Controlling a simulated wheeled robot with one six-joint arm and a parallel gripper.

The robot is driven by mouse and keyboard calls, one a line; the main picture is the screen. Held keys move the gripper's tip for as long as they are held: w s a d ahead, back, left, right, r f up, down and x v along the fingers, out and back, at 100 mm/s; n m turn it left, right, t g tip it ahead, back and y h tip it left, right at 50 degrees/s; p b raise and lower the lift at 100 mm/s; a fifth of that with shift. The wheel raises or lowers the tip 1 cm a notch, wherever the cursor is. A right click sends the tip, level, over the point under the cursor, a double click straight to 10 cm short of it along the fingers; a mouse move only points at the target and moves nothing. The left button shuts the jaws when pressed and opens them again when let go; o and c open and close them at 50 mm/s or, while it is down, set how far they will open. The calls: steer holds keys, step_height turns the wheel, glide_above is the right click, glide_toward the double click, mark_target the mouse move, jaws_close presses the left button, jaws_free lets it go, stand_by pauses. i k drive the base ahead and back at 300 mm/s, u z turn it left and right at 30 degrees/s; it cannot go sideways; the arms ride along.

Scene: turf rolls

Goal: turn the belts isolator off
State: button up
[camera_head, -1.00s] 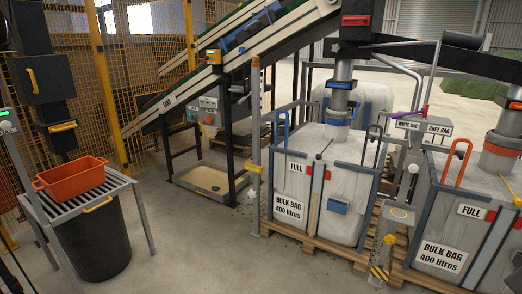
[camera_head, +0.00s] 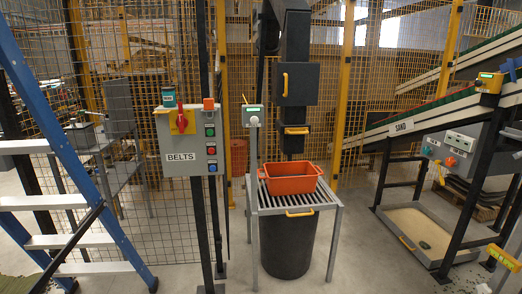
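The belts isolator is a red rotary handle on a yellow plate (camera_head: 182,121), at the upper left of a grey control box labelled BELTS (camera_head: 191,143). The red handle (camera_head: 181,112) looks upright. The box is fixed to dark posts left of centre, in front of the mesh fence. Below an orange-topped part at its right, the box carries a column of green, red and blue buttons (camera_head: 211,150). My gripper is not in view.
A blue stepladder (camera_head: 62,150) stands at the left, close to the box. An orange crate (camera_head: 291,179) sits on a slatted stand (camera_head: 337,208) above a dark bin. The sand conveyor (camera_head: 405,127) and a floor tray (camera_head: 437,222) are at the right. Some floor in front is clear.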

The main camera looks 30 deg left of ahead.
mark_target(182, 122)
steer(key=u, duration=0.95)
steer(key=i, duration=1.25)
steer(key=u, duration=0.85)
steer(key=i, duration=0.3)
